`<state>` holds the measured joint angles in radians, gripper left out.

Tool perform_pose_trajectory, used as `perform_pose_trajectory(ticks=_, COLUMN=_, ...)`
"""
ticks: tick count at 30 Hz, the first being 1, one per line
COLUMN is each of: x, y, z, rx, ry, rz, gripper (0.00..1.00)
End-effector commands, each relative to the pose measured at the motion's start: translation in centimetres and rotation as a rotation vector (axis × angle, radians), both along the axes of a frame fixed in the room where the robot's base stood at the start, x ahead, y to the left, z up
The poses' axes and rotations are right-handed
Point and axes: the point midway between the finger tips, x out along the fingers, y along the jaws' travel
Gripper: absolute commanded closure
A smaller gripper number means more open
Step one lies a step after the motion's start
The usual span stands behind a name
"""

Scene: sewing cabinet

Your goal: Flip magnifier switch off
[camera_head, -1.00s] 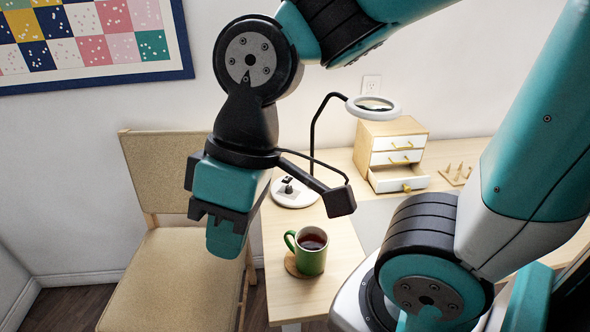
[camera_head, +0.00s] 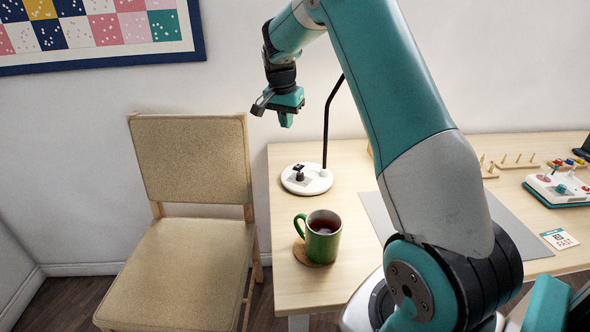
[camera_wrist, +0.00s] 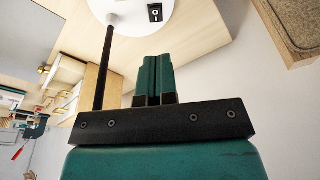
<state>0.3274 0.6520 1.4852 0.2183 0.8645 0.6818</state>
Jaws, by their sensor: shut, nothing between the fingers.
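The magnifier's round white base (camera_head: 318,185) stands on the desk's back left part, with a black stem (camera_head: 327,125) rising from it. A small black switch (camera_head: 300,174) sits on the base; it also shows in the wrist view (camera_wrist: 155,12) as a black piece with white marks. I cannot tell its position. The magnifier's ring is hidden behind my arm in the head view. My gripper (camera_head: 287,121) is shut and empty, above and slightly left of the base, apart from the switch. The wrist view shows its fingers (camera_wrist: 154,78) together, pointing towards the base.
A green mug (camera_head: 323,244) of dark drink stands on a coaster at the desk's front left. A beige chair (camera_head: 190,165) is left of the desk.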

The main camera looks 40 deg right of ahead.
Motion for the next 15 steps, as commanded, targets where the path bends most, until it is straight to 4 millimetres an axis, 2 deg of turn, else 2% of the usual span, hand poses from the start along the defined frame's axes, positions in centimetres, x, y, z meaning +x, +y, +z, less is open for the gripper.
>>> perform_pose_trajectory(ticks=1, x=0.2, y=-1.4, z=-1.0, rx=-0.007, ry=0.0, rz=-0.05, gripper=1.0)
perform_pose_trajectory(ticks=4, x=0.3, y=-2.7, z=-1.5, rx=-0.016, ry=-0.002, rz=-0.105, gripper=1.0)
perform_pose_trajectory(ticks=15, x=0.3, y=-2.8, z=-1.6, rx=-0.018, ry=-0.001, rz=-0.109, gripper=1.0)
